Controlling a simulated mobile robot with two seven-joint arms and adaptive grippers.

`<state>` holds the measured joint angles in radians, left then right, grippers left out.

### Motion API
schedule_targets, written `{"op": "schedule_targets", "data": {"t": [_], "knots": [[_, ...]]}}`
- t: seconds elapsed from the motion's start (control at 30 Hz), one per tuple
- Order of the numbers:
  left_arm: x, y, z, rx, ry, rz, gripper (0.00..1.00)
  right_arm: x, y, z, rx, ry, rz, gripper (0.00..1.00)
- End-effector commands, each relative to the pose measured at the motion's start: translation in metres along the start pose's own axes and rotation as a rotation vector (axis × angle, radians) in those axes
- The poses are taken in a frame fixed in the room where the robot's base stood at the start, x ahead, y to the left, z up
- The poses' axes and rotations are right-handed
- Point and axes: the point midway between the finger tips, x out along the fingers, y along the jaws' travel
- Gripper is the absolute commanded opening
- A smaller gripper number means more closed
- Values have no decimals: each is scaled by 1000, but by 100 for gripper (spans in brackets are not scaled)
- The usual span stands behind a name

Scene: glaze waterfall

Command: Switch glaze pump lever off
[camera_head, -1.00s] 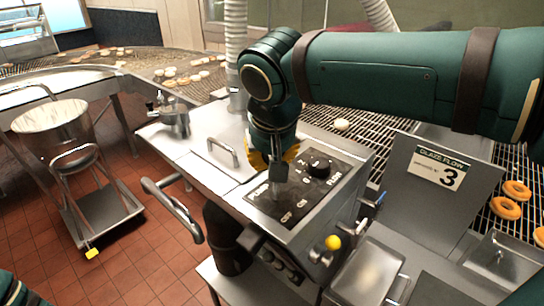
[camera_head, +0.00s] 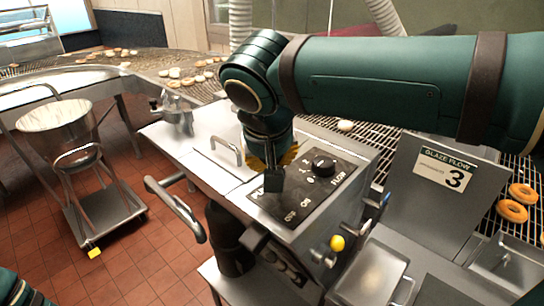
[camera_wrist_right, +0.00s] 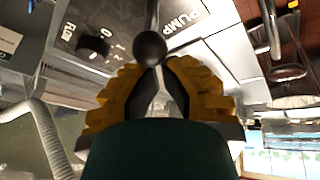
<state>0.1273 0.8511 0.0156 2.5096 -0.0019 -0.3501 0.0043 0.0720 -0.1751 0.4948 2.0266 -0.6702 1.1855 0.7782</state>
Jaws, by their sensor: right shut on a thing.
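The control panel (camera_head: 315,185) is a dark plate on the steel glaze machine, with a round flow knob (camera_head: 322,164) and OFF and ON lettering. My right gripper (camera_head: 272,172) reaches down over the panel's left part. In the right wrist view, its yellow-padded fingers (camera_wrist_right: 157,75) are shut on the pump lever, whose black ball knob (camera_wrist_right: 149,48) shows at the fingertips beside the word PUMP. The lever's shaft runs up out of that view. In the head view the gripper mostly hides the lever. My left gripper is out of view.
A yellow-knobbed valve (camera_head: 337,243) and a steel tray (camera_head: 372,275) sit in front. A bucket on a cart (camera_head: 55,125) is at left. A bar handle (camera_head: 175,208) juts from the machine's left side.

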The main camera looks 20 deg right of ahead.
Motion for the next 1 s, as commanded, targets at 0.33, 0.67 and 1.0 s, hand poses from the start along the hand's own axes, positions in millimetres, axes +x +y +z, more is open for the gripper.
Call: {"op": "schedule_targets", "data": {"t": [0.33,0.67,1.0], "knots": [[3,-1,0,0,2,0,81,-1,-3,2,-11,21,30,0],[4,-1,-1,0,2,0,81,-2,-3,2,-14,30,41,0],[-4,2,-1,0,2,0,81,-13,-1,-4,-14,31,40,0]]}}
